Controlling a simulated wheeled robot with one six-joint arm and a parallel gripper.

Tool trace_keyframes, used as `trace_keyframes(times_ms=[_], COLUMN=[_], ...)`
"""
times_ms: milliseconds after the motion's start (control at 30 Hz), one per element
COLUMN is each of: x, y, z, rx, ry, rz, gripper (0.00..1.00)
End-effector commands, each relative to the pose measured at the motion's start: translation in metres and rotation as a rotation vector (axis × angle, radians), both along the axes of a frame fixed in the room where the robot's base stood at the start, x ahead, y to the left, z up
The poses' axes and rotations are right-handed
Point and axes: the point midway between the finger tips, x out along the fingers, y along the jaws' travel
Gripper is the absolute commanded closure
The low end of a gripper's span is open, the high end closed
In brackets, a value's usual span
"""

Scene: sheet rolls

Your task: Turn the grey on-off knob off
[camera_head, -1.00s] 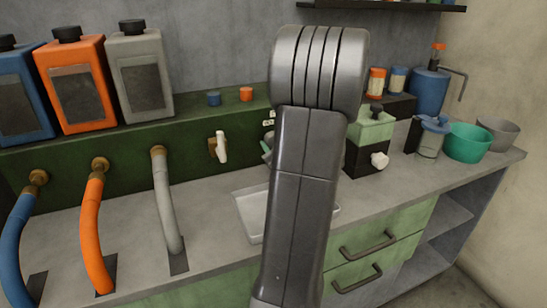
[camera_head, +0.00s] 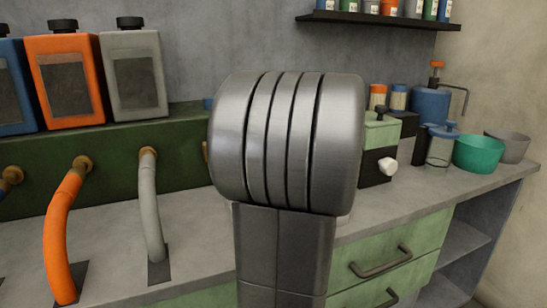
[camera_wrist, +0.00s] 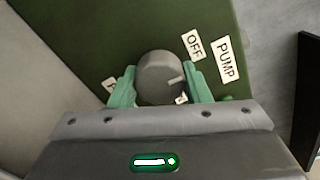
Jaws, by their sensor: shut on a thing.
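The grey round knob (camera_wrist: 160,77) shows in the wrist view on the dark green panel (camera_wrist: 95,35). My gripper (camera_wrist: 160,88) has its two green fingers shut on the knob, one on each side. The knob's light pointer mark is on its right side. An OFF label (camera_wrist: 193,44) sits up and right of the knob, with a PUMP label (camera_wrist: 224,58) beyond it. Two more labels are partly hidden by the fingers and cannot be read. In the head view my arm hides the knob and gripper.
In the head view, grey (camera_head: 136,80), orange (camera_head: 64,85) and blue jugs stand at the left, with matching hoses below. A green-and-black device (camera_head: 380,150), a teal bowl (camera_head: 478,154) and a grey bowl (camera_head: 508,146) stand on the counter (camera_head: 420,205) at the right.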

Motion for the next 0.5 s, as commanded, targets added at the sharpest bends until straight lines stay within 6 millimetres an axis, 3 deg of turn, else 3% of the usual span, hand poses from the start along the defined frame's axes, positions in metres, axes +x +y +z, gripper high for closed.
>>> trace_keyframes(times_ms=[500], x=[-0.0001], y=[0.0002], z=[-0.0001], rx=[-0.03], ry=[-0.011], rz=[0.001], gripper=[0.8])
